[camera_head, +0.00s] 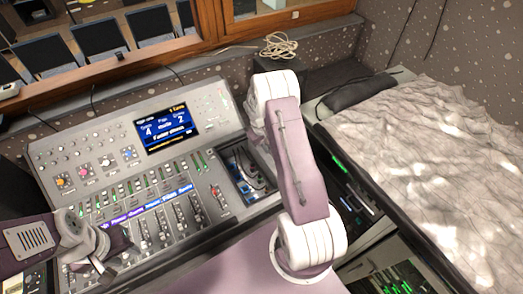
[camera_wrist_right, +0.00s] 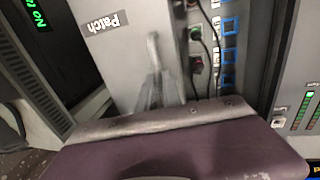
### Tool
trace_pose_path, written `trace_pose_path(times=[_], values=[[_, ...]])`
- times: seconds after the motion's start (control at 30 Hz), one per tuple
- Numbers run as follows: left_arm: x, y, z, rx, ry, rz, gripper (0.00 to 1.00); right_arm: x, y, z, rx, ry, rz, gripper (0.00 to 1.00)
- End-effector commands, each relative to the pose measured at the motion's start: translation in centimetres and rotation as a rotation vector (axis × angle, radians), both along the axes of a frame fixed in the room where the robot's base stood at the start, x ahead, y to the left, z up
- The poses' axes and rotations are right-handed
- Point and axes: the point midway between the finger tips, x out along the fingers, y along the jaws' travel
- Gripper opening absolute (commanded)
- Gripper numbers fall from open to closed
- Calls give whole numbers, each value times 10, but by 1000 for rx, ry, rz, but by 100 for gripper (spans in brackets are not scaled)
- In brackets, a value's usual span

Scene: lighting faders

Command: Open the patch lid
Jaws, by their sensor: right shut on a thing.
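The patch lid (camera_wrist_right: 128,62) is a grey panel labelled "Patch" in the right wrist view. It stands raised beside an open bay (camera_wrist_right: 207,45) with cables and blue-framed sockets. My right gripper (camera_wrist_right: 160,88) is shut on the lid's grey handle (camera_wrist_right: 153,48). In the head view the open patch bay (camera_head: 245,172) shows at the console's right end, while my right arm hides the right gripper and most of the lid. My left gripper (camera_head: 110,262) is over the console's lower left; its finger gap is unclear.
The mixing console (camera_head: 115,185) has faders, knobs and a lit blue screen (camera_head: 167,130). A rack with green lights (camera_head: 340,163) stands right of my right arm. A crumpled pale cover (camera_head: 445,160) fills the right side. Coiled cable (camera_head: 279,45) lies on the back ledge.

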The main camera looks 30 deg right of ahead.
Motion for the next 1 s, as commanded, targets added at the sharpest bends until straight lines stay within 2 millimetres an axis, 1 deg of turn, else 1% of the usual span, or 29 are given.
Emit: trace_pose_path(times=[0.03, 0.3, 0.33, 0.4, 0.67, 0.77, 0.87, 1.0], values=[[0, 0, 0, 0, 0, 0, 36, 3, -1, 2, -2, -8, 2, 0], [0, 0, 0, 0, 0, 0, 36, 3, -1, 2, -1, -9, 2, 0], [0, 0, 0, 0, 0, 0, 36, 3, -1, 2, -1, -9, 2, 15], [0, 0, 0, 0, 0, 0, 36, 2, -1, 2, -1, -7, 1, 32], [0, 0, 0, 0, 0, 0, 36, 1, -1, 1, 0, -3, 1, 32], [0, 0, -3, 0, 0, 0, 36, 2, 0, 6, -1, -6, 0, 32], [0, 0, -9, 0, 0, 0, 36, 3, 4, 23, -1, -8, 1, 32], [0, 0, -16, 0, 0, 0, 36, 4, 11, 55, -3, -10, 1, 32]])
